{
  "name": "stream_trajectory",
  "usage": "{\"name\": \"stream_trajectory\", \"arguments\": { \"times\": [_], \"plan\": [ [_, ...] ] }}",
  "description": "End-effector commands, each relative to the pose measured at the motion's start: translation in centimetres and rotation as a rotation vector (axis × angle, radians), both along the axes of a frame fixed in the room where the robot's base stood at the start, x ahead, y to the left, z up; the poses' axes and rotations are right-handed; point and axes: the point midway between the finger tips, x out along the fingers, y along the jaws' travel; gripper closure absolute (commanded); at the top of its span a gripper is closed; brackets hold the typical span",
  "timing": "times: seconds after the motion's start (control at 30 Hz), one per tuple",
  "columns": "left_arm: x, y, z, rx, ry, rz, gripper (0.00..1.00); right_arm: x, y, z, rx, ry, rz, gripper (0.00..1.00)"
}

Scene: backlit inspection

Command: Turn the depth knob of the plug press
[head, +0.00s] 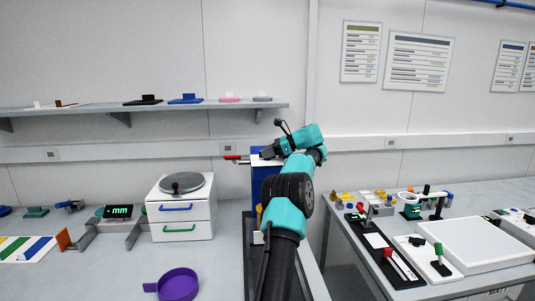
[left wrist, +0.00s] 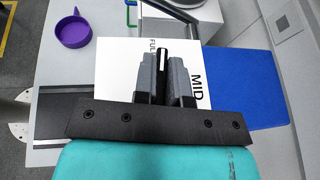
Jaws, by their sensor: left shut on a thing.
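The plug press has a blue body (head: 262,186), partly hidden behind my left arm in the head view. Its white dial plate (left wrist: 118,70) shows in the left wrist view, with the word MID at right and a partly covered word starting FUL at upper left. The depth knob (left wrist: 163,62), a dark bar with a white line, stands between those words. My left gripper (left wrist: 164,78) is shut on the knob, one grey finger on each side. In the head view the left gripper (head: 267,153) is at the press top, and the knob is hidden there.
A red-tipped lever (head: 232,158) sticks out left of the press. A white drawer unit (head: 182,218) with a round grey top stands to the left, and a purple pan (head: 178,284) lies in front. A second table (head: 350,232) at right holds many small parts.

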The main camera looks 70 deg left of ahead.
Motion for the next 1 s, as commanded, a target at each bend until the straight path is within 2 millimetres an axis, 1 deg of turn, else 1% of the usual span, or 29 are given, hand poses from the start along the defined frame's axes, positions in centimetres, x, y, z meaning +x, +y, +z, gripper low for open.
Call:
{"name": "stream_trajectory", "arguments": {
  "times": [0.57, 0.6, 0.8, 0.87, 1.0],
  "plan": [
    [-0.15, 0.02, 0.25, 0.005, 0.0, 0.032, 1.0, 0.0, 0.0, 0.0, 0.0, 0.0, 0.0, 0.57],
    [-0.16, 0.03, 0.26, 0.005, 0.0, 0.032, 0.87, 0.0, 0.0, 0.0, 0.0, 0.0, 0.0, 0.57],
    [-0.11, 0.01, 0.17, 0.003, 0.001, 0.031, 0.68, 0.0, 0.0, 0.0, 0.0, 0.0, 0.0, 0.57],
    [-0.08, 0.02, 0.15, 0.002, 0.0, 0.031, 0.63, 0.0, 0.0, 0.0, 0.0, 0.0, 0.0, 0.57],
    [-0.06, 0.02, 0.1, 0.002, 0.0, 0.03, 0.63, 0.0, 0.0, 0.0, 0.0, 0.0, 0.0, 0.57]
  ]
}}
